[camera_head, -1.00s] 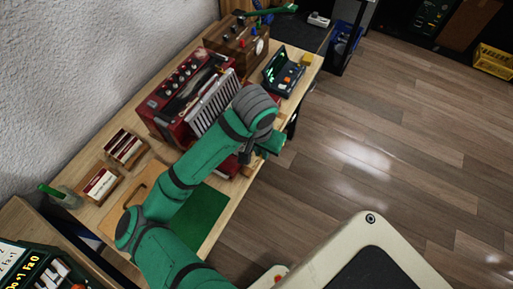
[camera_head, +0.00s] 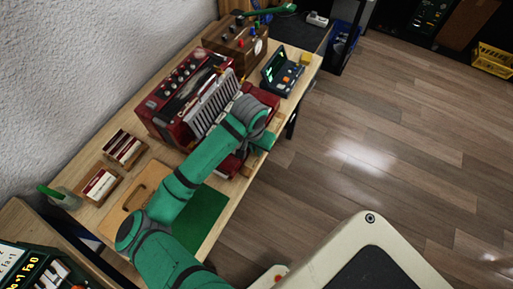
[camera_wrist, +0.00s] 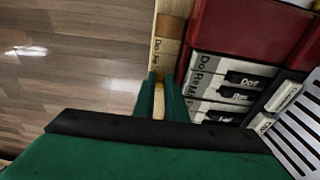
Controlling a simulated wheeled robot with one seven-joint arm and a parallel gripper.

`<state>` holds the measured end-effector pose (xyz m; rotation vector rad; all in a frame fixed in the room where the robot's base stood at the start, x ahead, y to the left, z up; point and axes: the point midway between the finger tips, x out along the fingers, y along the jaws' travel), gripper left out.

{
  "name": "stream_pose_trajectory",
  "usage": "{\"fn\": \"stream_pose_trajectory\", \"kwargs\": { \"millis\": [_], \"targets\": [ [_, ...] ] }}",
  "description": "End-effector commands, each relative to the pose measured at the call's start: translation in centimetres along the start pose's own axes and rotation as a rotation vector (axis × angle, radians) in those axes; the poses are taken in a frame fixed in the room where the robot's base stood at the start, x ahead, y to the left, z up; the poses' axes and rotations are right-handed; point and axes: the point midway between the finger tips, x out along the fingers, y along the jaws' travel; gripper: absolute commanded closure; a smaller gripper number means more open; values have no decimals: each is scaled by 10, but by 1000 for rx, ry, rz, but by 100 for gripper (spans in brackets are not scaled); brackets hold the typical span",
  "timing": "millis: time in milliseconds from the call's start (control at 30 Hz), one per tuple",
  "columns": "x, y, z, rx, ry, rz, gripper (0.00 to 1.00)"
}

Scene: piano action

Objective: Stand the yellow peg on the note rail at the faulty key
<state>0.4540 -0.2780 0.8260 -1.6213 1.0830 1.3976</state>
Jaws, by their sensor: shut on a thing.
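My gripper (camera_wrist: 160,98) is shut on the yellow peg (camera_wrist: 159,102), a thin yellow strip showing between its two green fingers in the wrist view. Most of the peg is hidden by the fingers. The note rail (camera_wrist: 168,40) is a pale wooden strip with printed note names, running away from the fingertips beside the keys. The peg is over the near part of the rail; I cannot tell whether they touch. White keys (camera_wrist: 203,64) marked with note names and black keys (camera_wrist: 243,79) lie just right of the fingers. In the head view my gripper (camera_head: 262,144) is at the instrument's front edge.
The red accordion-like instrument (camera_head: 172,103) stands on the wooden bench (camera_head: 127,178), with its pale grille (camera_wrist: 300,120) beyond the keys. A wooden box with knobs (camera_head: 234,42) and a dark device (camera_head: 281,70) stand behind. Open floor (camera_head: 350,150) lies right of the bench.

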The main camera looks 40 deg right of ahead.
Motion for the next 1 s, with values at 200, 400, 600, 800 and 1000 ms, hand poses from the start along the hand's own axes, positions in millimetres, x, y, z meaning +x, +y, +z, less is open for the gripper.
{"fn": "stream_pose_trajectory", "kwargs": {
  "millis": [200,400,600,800,1000],
  "targets": [
    [2,0,0,0,0,1,100],
    [3,0,0,0,0,0,81],
    [2,0,0,0,0,0,81],
    [-12,0,-1,1,1,0,81],
    [-50,1,-1,2,3,-1,81]
  ]
}}
